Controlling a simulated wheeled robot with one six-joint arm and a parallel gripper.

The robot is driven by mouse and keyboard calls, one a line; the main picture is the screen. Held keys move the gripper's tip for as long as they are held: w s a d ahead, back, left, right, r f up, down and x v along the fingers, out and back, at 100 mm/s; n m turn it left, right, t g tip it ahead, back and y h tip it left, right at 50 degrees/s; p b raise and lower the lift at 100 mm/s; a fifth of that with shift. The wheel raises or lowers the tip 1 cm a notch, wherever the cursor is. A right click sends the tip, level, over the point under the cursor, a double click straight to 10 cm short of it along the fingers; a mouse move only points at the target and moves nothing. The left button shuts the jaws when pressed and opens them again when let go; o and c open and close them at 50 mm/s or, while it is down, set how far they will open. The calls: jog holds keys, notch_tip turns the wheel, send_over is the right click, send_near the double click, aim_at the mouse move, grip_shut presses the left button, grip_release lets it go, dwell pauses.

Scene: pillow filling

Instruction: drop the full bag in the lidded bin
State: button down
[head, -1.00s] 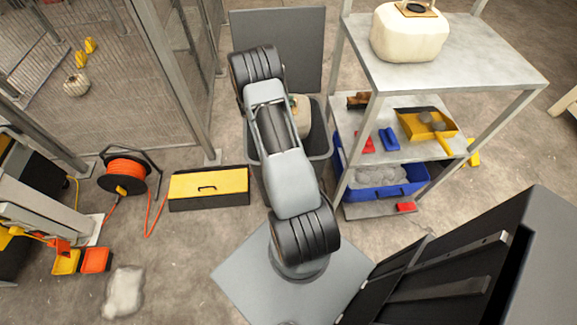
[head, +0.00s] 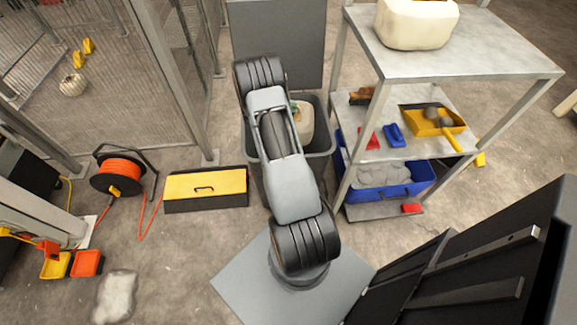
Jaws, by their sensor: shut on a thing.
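The dark grey bin (head: 321,141) stands behind my arm, its lid (head: 278,45) raised upright at the back. A cream bag-like thing (head: 306,119) shows at the bin's opening, right beside my arm. The arm covers its left part, with a small greenish patch at that edge. I cannot tell whether it rests in the bin or hangs above it. My gripper is hidden behind my own arm, so its fingers and their hold do not show.
A metal shelf (head: 480,58) stands close right of the bin, with a large cream container (head: 417,25) on top. A yellow-topped toolbox (head: 206,184) and an orange cable reel (head: 122,172) lie left. A mesh fence (head: 85,80) stands behind. A pale patch (head: 116,294) lies on open floor.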

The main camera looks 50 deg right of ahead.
jog(key=c, duration=1.1)
grip_release()
jog(key=p+v, duration=0.1)
jog(key=v, duration=1.3)
jog(key=shift+p, duration=0.4)
jog(key=shift+d, duration=0.1)
